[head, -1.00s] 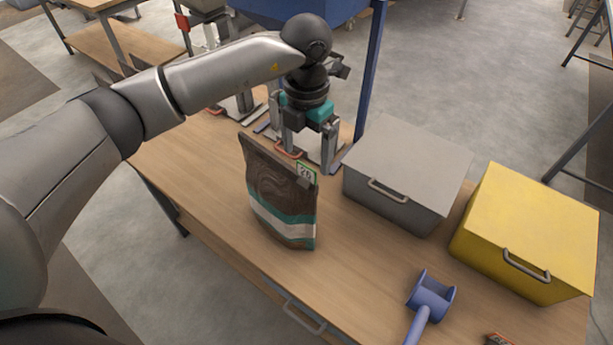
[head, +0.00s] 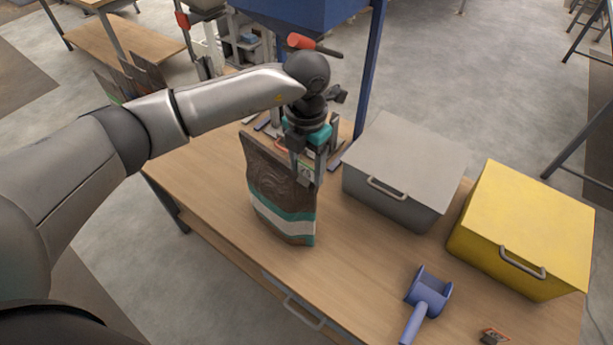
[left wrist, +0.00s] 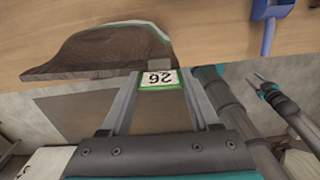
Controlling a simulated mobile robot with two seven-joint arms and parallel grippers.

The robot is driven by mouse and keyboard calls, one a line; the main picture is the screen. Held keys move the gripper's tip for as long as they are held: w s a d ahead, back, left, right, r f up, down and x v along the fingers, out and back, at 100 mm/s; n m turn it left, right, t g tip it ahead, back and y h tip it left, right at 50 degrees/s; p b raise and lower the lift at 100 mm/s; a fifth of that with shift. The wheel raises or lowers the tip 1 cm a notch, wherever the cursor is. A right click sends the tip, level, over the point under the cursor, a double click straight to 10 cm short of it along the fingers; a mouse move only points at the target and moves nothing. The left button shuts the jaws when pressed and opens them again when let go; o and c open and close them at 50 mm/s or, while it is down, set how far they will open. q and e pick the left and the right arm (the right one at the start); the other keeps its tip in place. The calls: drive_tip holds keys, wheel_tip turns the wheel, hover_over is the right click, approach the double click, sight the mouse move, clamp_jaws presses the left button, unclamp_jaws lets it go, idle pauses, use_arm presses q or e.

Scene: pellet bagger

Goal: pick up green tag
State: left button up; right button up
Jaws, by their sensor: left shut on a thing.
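The green tag (left wrist: 160,79) is a small white card with a green edge and the number 26. It is at the top corner of a brown bag with teal and white bands (head: 275,195), which stands upright on the bench. My left gripper (head: 307,172) is shut on the tag at this corner. In the left wrist view the tag sits between the two fingertips, beside a small grey clip at the bag's edge. In the head view the fingers partly hide the tag. My right gripper (left wrist: 268,86) appears small at the right of the left wrist view; its opening is unclear.
A grey lidded box (head: 405,165) stands right of the bag, with a yellow box (head: 525,225) beyond it. A blue scoop (head: 428,295) and a small orange-black item (head: 493,337) lie at the front right. The wooden bench (head: 350,270) is clear in front of the bag.

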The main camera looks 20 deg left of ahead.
use_arm(q)
clamp_jaws()
idle(0.3)
